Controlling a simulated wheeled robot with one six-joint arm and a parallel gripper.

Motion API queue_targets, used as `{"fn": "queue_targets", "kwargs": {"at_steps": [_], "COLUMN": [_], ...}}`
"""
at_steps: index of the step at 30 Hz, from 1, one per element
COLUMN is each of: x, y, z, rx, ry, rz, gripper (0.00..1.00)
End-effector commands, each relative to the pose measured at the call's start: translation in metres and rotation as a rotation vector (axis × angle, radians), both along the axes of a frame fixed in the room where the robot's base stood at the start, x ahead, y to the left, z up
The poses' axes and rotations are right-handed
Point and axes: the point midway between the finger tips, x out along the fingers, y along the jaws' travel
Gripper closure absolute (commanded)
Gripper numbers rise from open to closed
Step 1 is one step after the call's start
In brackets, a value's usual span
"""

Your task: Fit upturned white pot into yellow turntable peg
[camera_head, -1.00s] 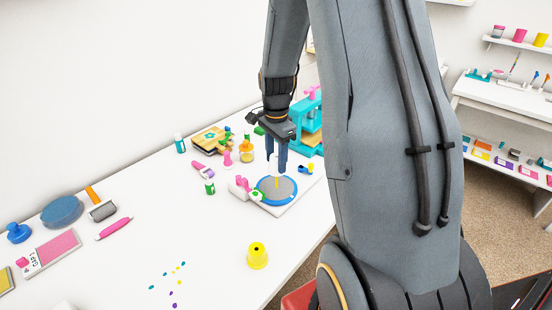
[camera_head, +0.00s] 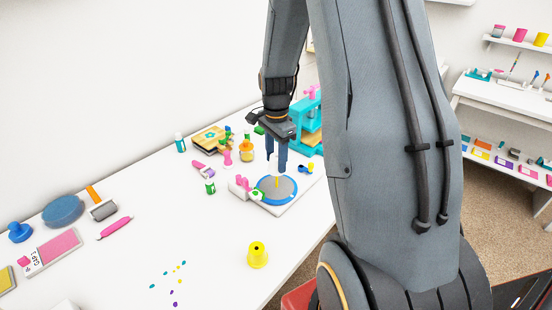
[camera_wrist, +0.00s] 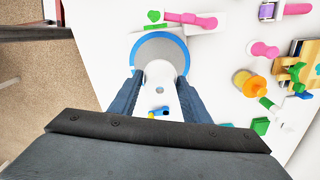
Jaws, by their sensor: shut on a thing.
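My gripper (camera_head: 276,168) hangs over the turntable and points down. Its fingers are shut on the white pot (camera_wrist: 160,72), which shows as a pale round shape between them in the wrist view. In the head view the pot is hard to make out against the white table. The turntable (camera_head: 262,197) has a grey disc and blue rim, with a thin yellow peg (camera_head: 277,182) standing up at its middle, below the fingers. In the wrist view the turntable (camera_wrist: 150,47) is partly covered by the pot, and the peg is hidden. I cannot tell whether pot and peg touch.
Pink and green parts (camera_head: 246,187) stand at the turntable's left edge. A teal press (camera_head: 308,125) is behind it to the right. Bottles and tools crowd the back.

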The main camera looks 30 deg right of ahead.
Motion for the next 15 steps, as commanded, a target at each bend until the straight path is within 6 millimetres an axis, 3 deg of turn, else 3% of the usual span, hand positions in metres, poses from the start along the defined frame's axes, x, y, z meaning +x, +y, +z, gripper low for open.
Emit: {"fn": "queue_targets", "kwargs": {"at_steps": [15], "x": [0.0001], "y": [-0.0001], "z": [-0.0103], "rx": [0.000], "ry": [0.000], "rz": [0.000], "gripper": [0.80]}}
